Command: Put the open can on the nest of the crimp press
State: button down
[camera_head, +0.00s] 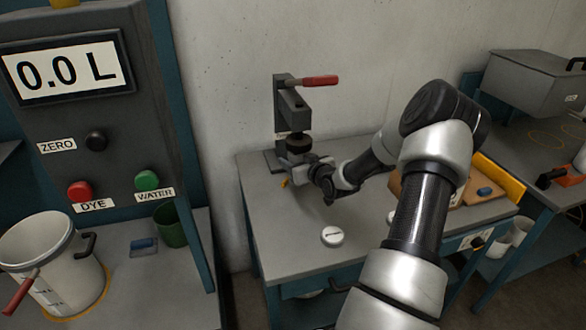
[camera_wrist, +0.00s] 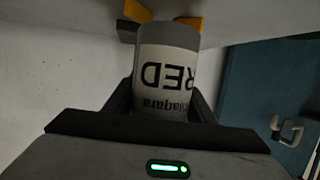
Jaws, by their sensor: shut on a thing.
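The crimp press (camera_head: 289,112) stands at the back left corner of the middle bench, with a red lever (camera_head: 319,80) on top. My gripper (camera_head: 300,163) is at the press, just below its dark round head (camera_head: 298,143). In the wrist view my gripper (camera_wrist: 162,100) is shut on a pale grey can (camera_wrist: 166,70) with dark lettering, which appears upside down. Yellow-orange pieces (camera_wrist: 186,24) sit at the can's far end, by a grey surface. I cannot tell whether the can touches the nest. In the head view the can is not clearly made out.
A white round lid (camera_head: 332,236) lies on the bench (camera_head: 290,232). My arm covers part of a tray with a blue item (camera_head: 484,191). On the left stand a dispenser (camera_head: 100,125) and a white pail (camera_head: 45,255). A grey box (camera_head: 535,80) is at the right.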

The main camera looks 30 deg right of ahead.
jog(key=shift+w+f, duration=0.15)
jog(key=shift+w, duration=0.35)
jog(key=shift+f, duration=1.55)
jog(key=shift+f+b, duration=0.15)
jog(key=shift+b, duration=0.2)
jog(key=c, duration=0.8)
grip_release()
jog(key=shift+s, duration=0.1)
jog(key=p+v, duration=0.1)
jog(key=v, duration=1.1)
